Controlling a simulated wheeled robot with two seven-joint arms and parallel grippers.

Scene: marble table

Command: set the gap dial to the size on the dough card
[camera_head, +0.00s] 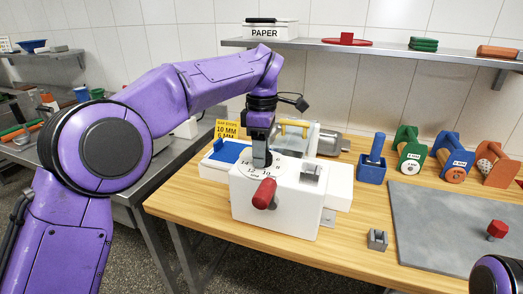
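A white machine box (275,210) stands on the wooden table with a round white dial (246,164) on its top. The numbers 14, 12 and 10 show on the dial's near side; its far part is hidden. My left gripper (261,160) points down over the dial, its fingers at the dial's middle. They hide whatever is between them, so I cannot tell whether they are shut on a knob. A yellow card (227,130) behind the machine reads "10 MM" and "6 MM" below a small heading, its lower part hidden. My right gripper is out of view.
A red-handled crank (264,193) sticks out at the machine's front. A blue holder (372,165) and green, blue and orange handled rollers stand to the right. A grey slab (440,225) lies at the front right, with a small metal block (377,239) beside it.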

